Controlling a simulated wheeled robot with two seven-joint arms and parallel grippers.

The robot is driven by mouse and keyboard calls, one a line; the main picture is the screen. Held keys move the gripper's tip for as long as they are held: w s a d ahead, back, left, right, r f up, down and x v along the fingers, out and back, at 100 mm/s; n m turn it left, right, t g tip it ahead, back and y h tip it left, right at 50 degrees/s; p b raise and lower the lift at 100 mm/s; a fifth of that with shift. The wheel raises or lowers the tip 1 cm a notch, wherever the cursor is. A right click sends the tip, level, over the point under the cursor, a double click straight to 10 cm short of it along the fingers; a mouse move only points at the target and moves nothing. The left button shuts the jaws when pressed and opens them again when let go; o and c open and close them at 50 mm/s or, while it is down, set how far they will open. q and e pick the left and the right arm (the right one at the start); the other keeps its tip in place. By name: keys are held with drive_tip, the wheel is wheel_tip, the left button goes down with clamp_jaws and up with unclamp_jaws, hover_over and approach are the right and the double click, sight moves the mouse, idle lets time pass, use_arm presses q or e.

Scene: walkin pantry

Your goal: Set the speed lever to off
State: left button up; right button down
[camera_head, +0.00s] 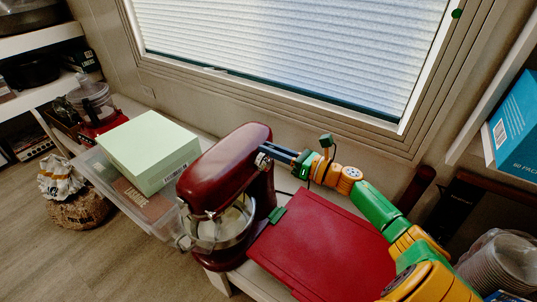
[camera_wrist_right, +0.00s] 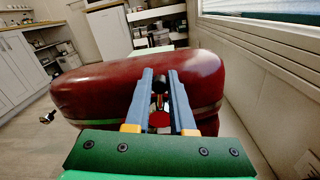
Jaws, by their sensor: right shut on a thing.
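A dark red stand mixer (camera_head: 228,165) with a metal bowl (camera_head: 222,232) stands on the counter in the head view. My right gripper (camera_head: 268,157) reaches in from the right, its fingers at the side of the mixer head. In the right wrist view the mixer's red head (camera_wrist_right: 95,92) fills the middle, and the gripper's two blue-grey fingers (camera_wrist_right: 160,85) are close together against it. The lever's setting cannot be made out. My left gripper is not in view.
A red board (camera_head: 320,245) lies right of the mixer, below my right arm. A window (camera_head: 290,50) is behind; a shelf with a blue box (camera_head: 512,125) is at right.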

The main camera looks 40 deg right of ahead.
drive_tip(key=m, duration=0.1)
drive_tip(key=d+m, duration=0.1)
drive_tip(key=m+b, duration=0.1)
drive_tip(key=shift+w+d+f, duration=0.25)
drive_tip(key=shift+w+f, duration=0.05)
drive_tip(key=shift+f, duration=0.05)
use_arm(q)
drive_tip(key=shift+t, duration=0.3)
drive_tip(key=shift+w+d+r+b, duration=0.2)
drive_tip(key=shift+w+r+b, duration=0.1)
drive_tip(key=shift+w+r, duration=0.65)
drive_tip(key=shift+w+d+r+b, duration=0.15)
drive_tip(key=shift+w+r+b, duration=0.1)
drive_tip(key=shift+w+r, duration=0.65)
use_arm(e)
drive_tip(key=shift+w+d+f+m, duration=0.15)
drive_tip(key=shift+d+m, duration=0.1)
drive_tip(key=shift+m, duration=0.6)
drive_tip(key=shift+w+d+f+m, duration=0.1)
drive_tip(key=shift+d+f+m, duration=0.1)
drive_tip(key=shift+m, duration=0.65)
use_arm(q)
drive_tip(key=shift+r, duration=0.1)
use_arm(e)
drive_tip(key=c, duration=0.8)
unclamp_jaws()
drive_tip(key=shift+o, duration=0.2)
